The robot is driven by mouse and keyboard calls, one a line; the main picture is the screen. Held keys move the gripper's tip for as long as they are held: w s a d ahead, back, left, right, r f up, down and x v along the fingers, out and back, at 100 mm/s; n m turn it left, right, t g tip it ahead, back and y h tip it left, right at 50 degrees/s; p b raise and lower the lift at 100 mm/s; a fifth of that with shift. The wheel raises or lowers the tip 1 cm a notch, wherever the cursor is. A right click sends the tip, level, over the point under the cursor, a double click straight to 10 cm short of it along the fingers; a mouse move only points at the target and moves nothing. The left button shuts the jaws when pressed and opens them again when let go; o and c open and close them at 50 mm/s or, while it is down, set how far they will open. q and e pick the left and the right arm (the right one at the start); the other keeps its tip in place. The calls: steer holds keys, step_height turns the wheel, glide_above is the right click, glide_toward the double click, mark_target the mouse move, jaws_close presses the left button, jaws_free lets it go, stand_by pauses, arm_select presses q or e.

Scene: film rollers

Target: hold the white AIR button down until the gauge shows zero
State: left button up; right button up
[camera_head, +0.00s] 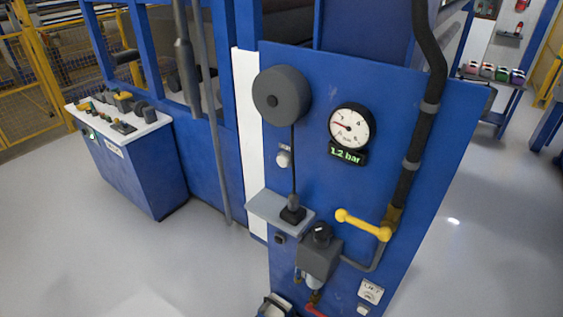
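The round gauge (349,128) is on the blue machine panel (440,130). Its red needle points to the left, and the green display (346,155) under it reads 1.2 bar. A pale round button (284,159) sits below the grey disc, left of the gauge, with a small label above it that is too small to read. It looks like the white AIR button, but I cannot confirm the name. Nothing touches it. Neither of my grippers can be made out in the view.
A grey disc (281,92) with a thin rod hangs over a small grey shelf (268,209). A yellow lever (362,224) sticks out beside a thick black hose (429,60). A grey regulator box (319,256) juts out below. A control desk (125,150) stands left; floor in front is clear.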

arm_select(q)
steer(key=shift+c, duration=0.4)
jaws_close()
stand_by(1.4)
